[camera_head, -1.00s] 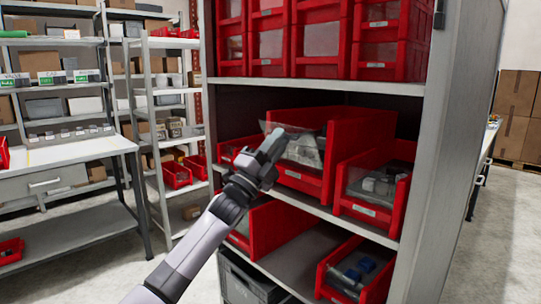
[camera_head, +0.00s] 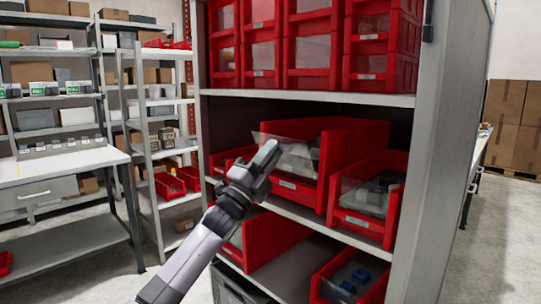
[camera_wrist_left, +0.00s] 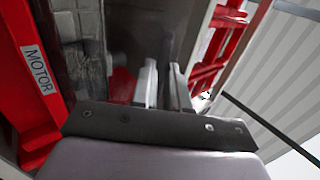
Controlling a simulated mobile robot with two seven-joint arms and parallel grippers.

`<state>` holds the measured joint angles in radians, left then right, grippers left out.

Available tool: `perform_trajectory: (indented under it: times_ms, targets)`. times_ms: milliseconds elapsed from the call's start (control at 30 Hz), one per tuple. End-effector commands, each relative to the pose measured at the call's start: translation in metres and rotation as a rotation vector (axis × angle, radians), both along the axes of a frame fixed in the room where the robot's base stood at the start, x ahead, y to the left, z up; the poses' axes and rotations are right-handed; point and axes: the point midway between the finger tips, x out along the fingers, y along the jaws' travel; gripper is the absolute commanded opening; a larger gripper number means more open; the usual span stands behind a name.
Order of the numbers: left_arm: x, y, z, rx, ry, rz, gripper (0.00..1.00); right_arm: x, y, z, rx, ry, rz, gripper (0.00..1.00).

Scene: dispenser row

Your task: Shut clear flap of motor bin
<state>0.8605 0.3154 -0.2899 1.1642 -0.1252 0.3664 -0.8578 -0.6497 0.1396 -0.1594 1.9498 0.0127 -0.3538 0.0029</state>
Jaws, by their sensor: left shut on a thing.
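The motor bin (camera_head: 324,182) is a large red bin on the middle shelf; its MOTOR label (camera_wrist_left: 37,70) shows in the left wrist view. Grey parts lie inside it. Its clear flap (camera_head: 291,137) is raised and tilted, sticking out at the top front of the bin. My left gripper (camera_head: 272,150) is in front of the bin at the flap's outer part and is shut on the flap. Its fingers (camera_wrist_left: 164,84) also show close together in the left wrist view, where the thin clear panel is hard to make out. My right gripper is not in view.
A red bin with a clear front (camera_head: 367,200) stands right of the motor bin. More red bins stack on the shelf above (camera_head: 315,98), and others sit below. The grey upright panel (camera_head: 445,150) bounds the shelf on the right. A workbench (camera_head: 60,165) stands left.

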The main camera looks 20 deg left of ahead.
Motion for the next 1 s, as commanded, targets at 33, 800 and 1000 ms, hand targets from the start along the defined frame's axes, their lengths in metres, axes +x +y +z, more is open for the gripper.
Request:
perform_trajectory:
  times_ms: [33, 800, 1000]
  targets:
    - [-0.002, 0.000, 0.008, -0.002, -0.018, -0.003, 0.00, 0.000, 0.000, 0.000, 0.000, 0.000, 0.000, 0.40]
    - [-0.009, 0.003, 0.004, -0.001, -0.016, -0.003, 0.38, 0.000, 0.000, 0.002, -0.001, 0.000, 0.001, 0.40]
    - [-0.021, 0.008, 0.000, -0.001, -0.014, -0.002, 0.38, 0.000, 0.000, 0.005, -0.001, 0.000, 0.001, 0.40]
